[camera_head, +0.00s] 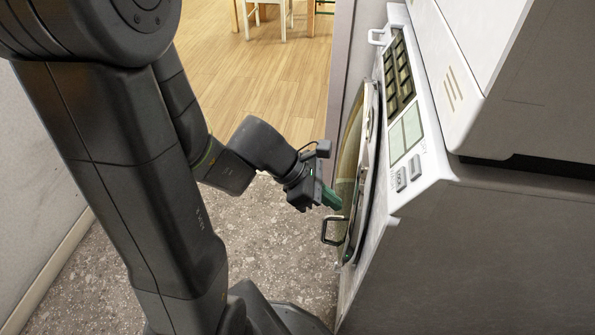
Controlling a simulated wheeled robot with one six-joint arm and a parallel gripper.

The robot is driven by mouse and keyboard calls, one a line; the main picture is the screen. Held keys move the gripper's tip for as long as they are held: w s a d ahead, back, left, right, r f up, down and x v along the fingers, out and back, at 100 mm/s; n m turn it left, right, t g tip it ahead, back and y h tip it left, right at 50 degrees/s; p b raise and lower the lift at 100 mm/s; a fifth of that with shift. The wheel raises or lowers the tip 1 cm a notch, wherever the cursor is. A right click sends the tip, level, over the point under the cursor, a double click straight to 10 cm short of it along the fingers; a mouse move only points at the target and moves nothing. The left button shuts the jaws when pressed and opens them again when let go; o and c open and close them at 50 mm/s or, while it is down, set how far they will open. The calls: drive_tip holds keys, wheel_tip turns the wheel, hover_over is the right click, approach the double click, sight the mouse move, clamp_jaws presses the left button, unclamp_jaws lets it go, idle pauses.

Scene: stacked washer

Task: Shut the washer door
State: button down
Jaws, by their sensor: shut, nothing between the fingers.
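The washer (480,235) stands on the right, a white and grey machine with its front facing left. Its round door (350,160) shows edge-on at the front and appears to lie close to the washer's face; I cannot tell whether it is latched. A dark loop handle (328,232) sticks out from the door's near edge. My gripper (333,199) is shut and empty, with its green fingertips at the door's outer face, just above the handle. I cannot tell whether the tips touch the door.
A control panel with buttons (398,75) is above the door. A white upper unit (520,60) sits on top. A grey wall (45,190) stands at left. Speckled floor (270,240) is open before the washer; wooden floor (250,70) and chair legs lie beyond.

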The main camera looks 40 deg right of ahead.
drive_tip(key=p+v, duration=0.3)
drive_tip(key=v, duration=0.7)
drive_tip(key=shift+w+a+f, duration=0.25)
drive_tip(key=shift+a+f, duration=0.1)
drive_tip(key=shift+f, duration=0.05)
drive_tip(key=shift+d+r+b+x, duration=0.1)
drive_tip(key=shift+b+x, duration=0.7)
drive_tip(key=shift+x, duration=1.35)
drive_tip(key=shift+d+r+b+x, duration=0.1)
drive_tip(key=shift+b+x, duration=0.75)
drive_tip(key=shift+x, duration=1.3)
drive_tip(key=shift+d+r+b+x, duration=0.1)
drive_tip(key=shift+b+x, duration=0.7)
drive_tip(key=shift+x, duration=1.3)
drive_tip(key=shift+s+a, duration=0.15)
drive_tip(key=shift+s, duration=0.1)
